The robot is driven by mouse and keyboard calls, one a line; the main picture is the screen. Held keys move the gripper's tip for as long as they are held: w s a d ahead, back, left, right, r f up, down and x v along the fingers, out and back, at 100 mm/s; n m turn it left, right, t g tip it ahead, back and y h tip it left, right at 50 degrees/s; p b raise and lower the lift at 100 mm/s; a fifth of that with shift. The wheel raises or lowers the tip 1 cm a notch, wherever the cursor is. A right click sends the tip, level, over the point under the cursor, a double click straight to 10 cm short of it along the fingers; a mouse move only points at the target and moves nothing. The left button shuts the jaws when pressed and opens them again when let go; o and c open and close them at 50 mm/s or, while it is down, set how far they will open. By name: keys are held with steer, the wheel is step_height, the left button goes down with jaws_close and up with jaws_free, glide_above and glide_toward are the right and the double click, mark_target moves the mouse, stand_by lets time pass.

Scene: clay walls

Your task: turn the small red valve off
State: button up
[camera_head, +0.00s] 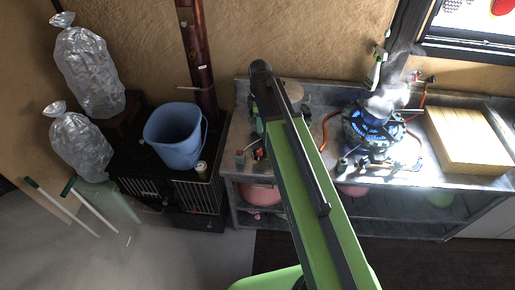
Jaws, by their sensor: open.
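A small red part (419,77), which looks like the valve, sits low on the back wall at the top of an orange hose (423,98). It is too small to tell which way its handle points. A gas burner (360,128) on the metal counter is lit with a blue flame. A steaming, shiny vessel (387,103) is over it. My green arm rises across the middle of the view, left of the burner and well apart from the red part. My gripper does not show clearly; the arm hides that area.
The metal counter (405,178) carries a wooden block (468,140) at the right. A green-and-white spray bottle (377,68) is above the burner. At left are a blue bucket (175,137) on a black stove (150,180) and silvery bags (88,72).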

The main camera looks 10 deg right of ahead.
mark_target(260, 149)
steer(key=f+b, duration=1.1)
steer(key=f, duration=0.1)
steer(key=w+f+b, duration=0.1)
steer(key=f+b, duration=0.4)
steer(key=b, duration=0.1)
steer(key=shift+d+f+b, duration=0.1)
steer(key=shift+f+b, duration=0.25)
steer(key=shift+f, duration=0.05)
steer(key=shift+r, duration=0.1)
